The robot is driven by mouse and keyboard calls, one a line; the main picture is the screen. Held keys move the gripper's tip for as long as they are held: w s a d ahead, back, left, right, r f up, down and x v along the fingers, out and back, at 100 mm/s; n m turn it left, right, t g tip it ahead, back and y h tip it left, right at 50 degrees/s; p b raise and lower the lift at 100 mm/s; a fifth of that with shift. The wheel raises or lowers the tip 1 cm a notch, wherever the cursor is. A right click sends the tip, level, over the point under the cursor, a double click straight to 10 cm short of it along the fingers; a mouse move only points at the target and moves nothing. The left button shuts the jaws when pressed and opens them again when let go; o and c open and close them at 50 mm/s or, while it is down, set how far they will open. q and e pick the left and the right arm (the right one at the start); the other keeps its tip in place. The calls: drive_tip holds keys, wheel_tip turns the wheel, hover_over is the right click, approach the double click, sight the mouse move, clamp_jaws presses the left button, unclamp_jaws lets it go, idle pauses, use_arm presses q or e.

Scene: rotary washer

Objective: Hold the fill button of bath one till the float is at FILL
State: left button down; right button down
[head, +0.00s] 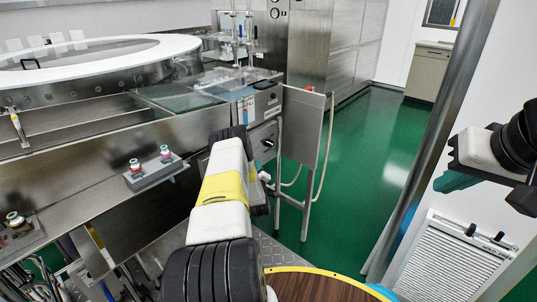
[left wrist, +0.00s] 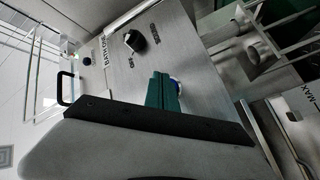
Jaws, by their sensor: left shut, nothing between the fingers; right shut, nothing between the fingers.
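In the left wrist view, a steel panel marked BATH ONE (left wrist: 97,50) carries a black knob (left wrist: 134,40) and a round blue button (left wrist: 178,86) with a pale rim. My left gripper (left wrist: 163,90) is shut and empty, its green fingers at the panel beside the button and partly covering it. I cannot tell whether they press it. A MAX mark (left wrist: 306,104) shows at the right edge; I cannot make out the float or a FILL mark. In the head view, my left arm hides its fingertips. My right gripper (head: 453,182) is shut and empty, away at the right.
The steel washer with its round white-rimmed top (head: 100,52) fills the left. A small box with two red-and-white knobs (head: 150,170) sits on its front. A wooden round top (head: 310,287) is at the bottom. Green floor (head: 375,150) lies open beyond the panel.

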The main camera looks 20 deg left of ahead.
idle(0.8)
use_arm(q)
drive_tip(key=shift+w+a, duration=0.15)
drive_tip(key=shift+a, duration=0.25)
drive_tip(key=shift+w+a, duration=0.1)
drive_tip(key=shift+a, duration=0.35)
idle(1.8)
drive_tip(key=shift+d, duration=0.1)
idle(0.9)
drive_tip(key=shift+s+d, duration=0.25)
drive_tip(key=shift+d, duration=0.5)
drive_tip(key=shift+d, duration=0.1)
drive_tip(key=d, duration=0.1)
drive_tip(key=s+d, duration=0.1)
drive_tip(key=d, duration=0.2)
drive_tip(key=shift+s+d, duration=0.3)
drive_tip(key=shift+s, duration=0.05)
